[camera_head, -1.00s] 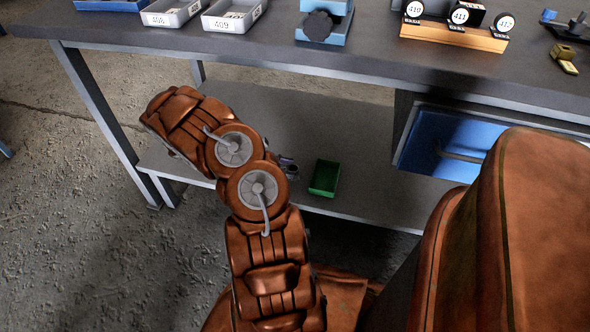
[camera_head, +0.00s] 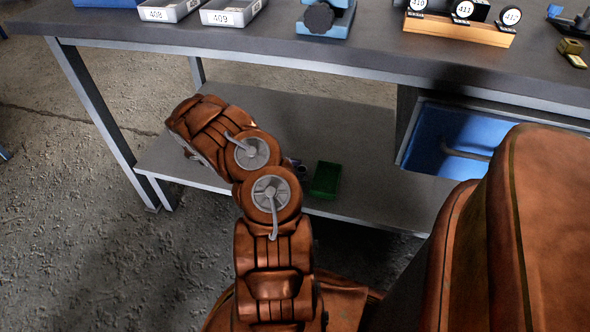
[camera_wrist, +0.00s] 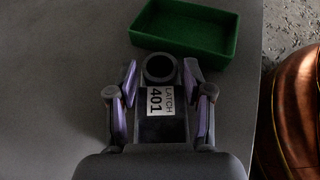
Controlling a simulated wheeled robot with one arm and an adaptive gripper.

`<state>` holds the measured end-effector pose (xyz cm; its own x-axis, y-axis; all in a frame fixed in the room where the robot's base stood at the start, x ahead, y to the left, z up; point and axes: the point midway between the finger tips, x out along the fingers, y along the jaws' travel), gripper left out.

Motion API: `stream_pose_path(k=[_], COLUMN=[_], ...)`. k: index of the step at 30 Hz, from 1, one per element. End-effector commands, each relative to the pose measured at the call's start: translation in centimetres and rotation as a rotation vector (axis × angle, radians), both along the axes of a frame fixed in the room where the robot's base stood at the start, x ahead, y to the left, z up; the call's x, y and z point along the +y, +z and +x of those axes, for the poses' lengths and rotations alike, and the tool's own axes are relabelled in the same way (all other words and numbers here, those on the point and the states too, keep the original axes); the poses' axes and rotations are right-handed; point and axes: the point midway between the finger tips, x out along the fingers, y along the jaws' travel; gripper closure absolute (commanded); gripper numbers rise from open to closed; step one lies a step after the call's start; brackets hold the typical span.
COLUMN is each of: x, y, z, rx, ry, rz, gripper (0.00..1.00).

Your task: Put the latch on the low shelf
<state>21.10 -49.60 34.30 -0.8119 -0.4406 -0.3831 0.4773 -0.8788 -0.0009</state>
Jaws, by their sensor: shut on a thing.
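The latch (camera_wrist: 167,128) is a dark grey piece with a round ring end and a white label reading "LATCH 401". In the wrist view my gripper (camera_wrist: 161,72) is shut on it, one finger on each side. The ring end points toward the green tray. The low shelf (camera_head: 330,120) is the grey board under the workbench, and its surface (camera_wrist: 60,80) lies beneath the latch in the wrist view. I cannot tell whether the latch touches it. In the head view my arm hides the latch and most of the gripper.
An open green tray (camera_head: 325,180) stands on the low shelf just beyond the latch; it also shows in the wrist view (camera_wrist: 185,45). A blue-lined compartment (camera_head: 425,135) is at the right. The bench top (camera_head: 250,45) overhangs the shelf. The shelf's left part looks clear.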

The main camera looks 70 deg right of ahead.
Motion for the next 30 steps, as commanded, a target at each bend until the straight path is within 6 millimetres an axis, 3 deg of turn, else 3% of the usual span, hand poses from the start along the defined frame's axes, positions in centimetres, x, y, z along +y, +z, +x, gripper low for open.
stream_pose_path(k=[2, 3, 10, 22, 30], x=[0.0, 0.0, 0.0, 0.0, 1.8], y=[-0.2, -0.3, -0.2, 0.2, 1.8], z=[0.0, 0.0, 0.0, 0.1, 3.5], rx=[0.001, 0.000, 0.000, -0.001, -0.003], ry=[0.000, 0.000, 0.000, 0.001, 0.004], rz=[0.000, 0.000, 0.000, -0.001, 0.000], gripper=[0.98, 0.48, 0.24, 0.24, 0.24])
